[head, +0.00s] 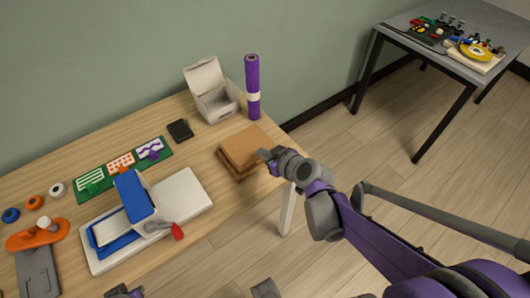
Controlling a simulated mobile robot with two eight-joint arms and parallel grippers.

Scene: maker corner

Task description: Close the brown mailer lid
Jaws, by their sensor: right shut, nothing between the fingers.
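The brown mailer (242,142) sits near the right end of the wooden table. Its lid lies flat or nearly flat over the base; I cannot tell whether a small gap remains at the front edge. My right gripper (264,155) is shut and empty, at the mailer's right side, with its fingertips over or against the lid's edge; contact is not clear. The gripper hides a small part of that edge. A purple and grey part of my left arm (125,291) shows at the bottom edge, too cut off to read its fingers.
A white open box (214,105) and a purple roll (253,88) stand behind the mailer. A black block (180,130) lies to its left. A white machine with a blue part (135,195) fills the table's front middle. A grey table (485,30) stands far right.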

